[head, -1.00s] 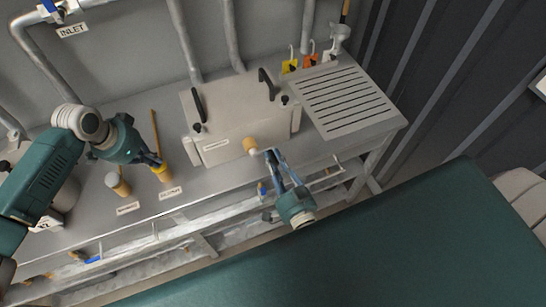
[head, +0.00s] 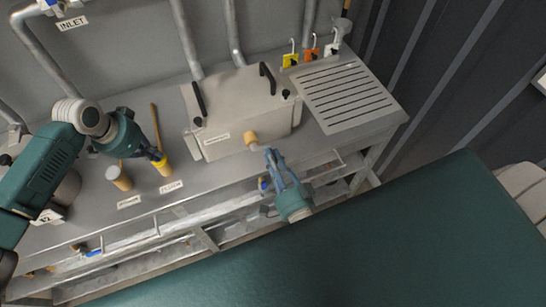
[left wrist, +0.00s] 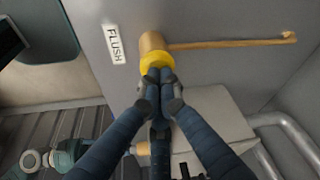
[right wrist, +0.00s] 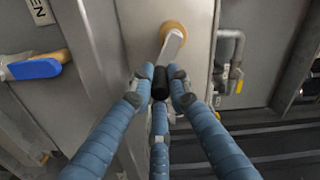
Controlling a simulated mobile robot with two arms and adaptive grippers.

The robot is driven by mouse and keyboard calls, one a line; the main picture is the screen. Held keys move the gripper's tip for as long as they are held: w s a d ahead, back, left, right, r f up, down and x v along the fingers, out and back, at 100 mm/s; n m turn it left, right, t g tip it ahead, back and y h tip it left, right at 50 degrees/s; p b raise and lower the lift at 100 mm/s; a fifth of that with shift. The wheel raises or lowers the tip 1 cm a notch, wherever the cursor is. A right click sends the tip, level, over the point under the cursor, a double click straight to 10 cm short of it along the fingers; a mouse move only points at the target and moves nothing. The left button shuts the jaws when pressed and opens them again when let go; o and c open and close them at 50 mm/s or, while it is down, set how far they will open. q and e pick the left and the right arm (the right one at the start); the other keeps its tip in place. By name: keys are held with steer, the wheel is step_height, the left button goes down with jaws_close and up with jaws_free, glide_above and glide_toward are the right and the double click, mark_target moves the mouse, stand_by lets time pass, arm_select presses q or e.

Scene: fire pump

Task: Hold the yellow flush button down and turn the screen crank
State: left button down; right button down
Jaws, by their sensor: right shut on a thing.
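The yellow flush button (head: 161,163) tops a tan post beside the FLUSH label; in the left wrist view the yellow button (left wrist: 155,60) is under my fingertips. My left gripper (head: 156,156) has its fingers together, and the tips touch the button's top. The screen crank has a tan hub (head: 251,138) on the front of the pale box; its short grey arm (right wrist: 171,46) and black knob (right wrist: 160,84) show in the right wrist view. My right gripper (head: 269,152) is shut around that knob, its fingers on either side (right wrist: 160,80).
A second tan post (head: 118,178) stands left of the flush button. The pale screen box (head: 240,105) has black handles on its lid. A slotted drain grate (head: 345,95) lies to the right. Rails and pipes (head: 130,240) run below the bench edge.

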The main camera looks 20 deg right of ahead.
steer(key=shift+f, duration=0.1)
steer(key=c, duration=1.7)
jaws_free()
steer(key=shift+o, duration=0.2)
steer(key=s, duration=1.2)
